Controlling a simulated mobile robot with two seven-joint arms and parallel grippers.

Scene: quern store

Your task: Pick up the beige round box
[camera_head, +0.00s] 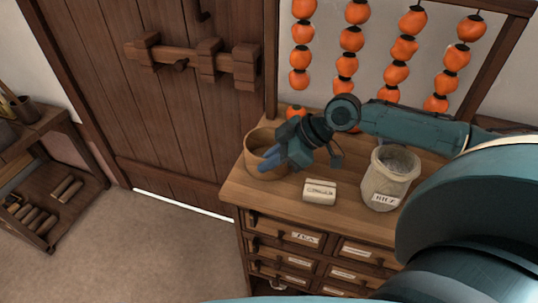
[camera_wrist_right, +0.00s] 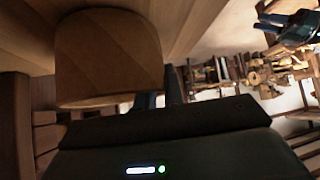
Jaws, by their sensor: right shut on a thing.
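The beige round box (camera_head: 256,145) is at the left end of the wooden chest's top. My right gripper (camera_head: 269,161) reaches in from the right, with its blue fingers at the box's near right side. It is shut on the box. In the right wrist view the box (camera_wrist_right: 108,55) fills the upper left, and the dark blue fingers (camera_wrist_right: 160,92) show at its edge, partly hidden by the gripper body. I cannot tell whether the box is clear of the top. What looks like my left gripper (camera_wrist_right: 284,27) shows small at the upper right there.
A small cream labelled block (camera_head: 320,191) and a pale labelled sack (camera_head: 389,180) stand on the chest top (camera_head: 290,200). Strings of orange fruit (camera_head: 347,65) hang behind. A barred wooden door (camera_head: 160,100) is at the left, with open floor before it.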

